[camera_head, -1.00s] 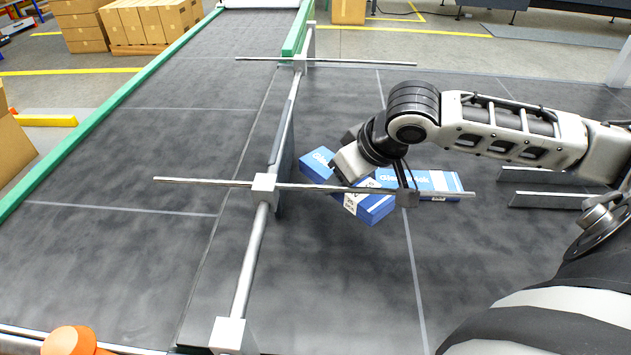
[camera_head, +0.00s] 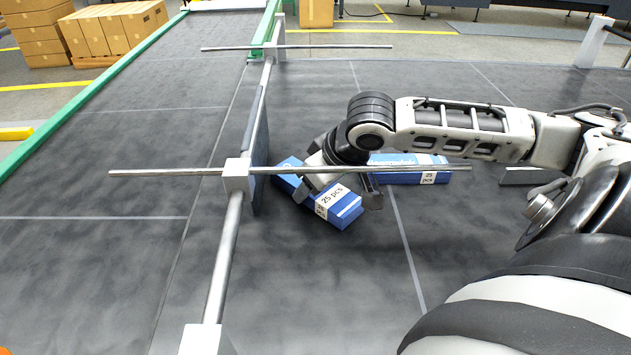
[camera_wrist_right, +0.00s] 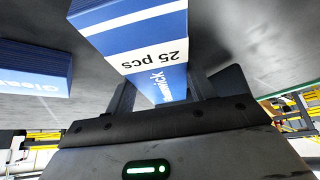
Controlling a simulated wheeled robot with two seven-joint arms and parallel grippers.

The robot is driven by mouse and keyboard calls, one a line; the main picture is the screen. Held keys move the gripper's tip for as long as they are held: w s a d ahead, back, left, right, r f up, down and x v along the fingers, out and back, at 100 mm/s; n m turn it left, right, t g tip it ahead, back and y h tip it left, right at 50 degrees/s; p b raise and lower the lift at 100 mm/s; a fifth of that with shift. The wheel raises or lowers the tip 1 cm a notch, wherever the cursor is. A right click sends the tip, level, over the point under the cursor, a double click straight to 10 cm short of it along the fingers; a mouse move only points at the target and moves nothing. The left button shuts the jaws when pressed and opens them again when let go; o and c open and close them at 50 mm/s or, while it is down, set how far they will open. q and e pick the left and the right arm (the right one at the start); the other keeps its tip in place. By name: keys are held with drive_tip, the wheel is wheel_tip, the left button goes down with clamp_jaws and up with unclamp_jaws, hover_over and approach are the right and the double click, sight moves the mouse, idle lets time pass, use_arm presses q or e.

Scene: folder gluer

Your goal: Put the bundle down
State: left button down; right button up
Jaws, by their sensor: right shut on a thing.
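A blue bundle with a white "25 pcs" band (camera_head: 345,207) is held in my right gripper (camera_head: 338,194) over the dark belt surface, beside the long rail. It lies at an angle, its near end towards the lower right. In the right wrist view the bundle (camera_wrist_right: 135,35) sits between the two fingers of the shut gripper (camera_wrist_right: 162,90). I cannot tell whether its underside touches the belt. A second blue bundle (camera_head: 400,176) lies behind the gripper to the right and also shows in the right wrist view (camera_wrist_right: 35,68). My left gripper is not in view.
A metal rail (camera_head: 226,240) with an upright plate (camera_head: 257,150) runs left of the held bundle. A thin cross rod (camera_head: 420,169) passes in front of the gripper and bundle in the picture. The belt (camera_head: 330,290) nearer me is clear.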

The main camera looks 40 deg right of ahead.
drive_tip(key=shift+f, duration=0.1)
drive_tip(key=o, duration=1.1)
drive_tip(key=shift+c, duration=0.2)
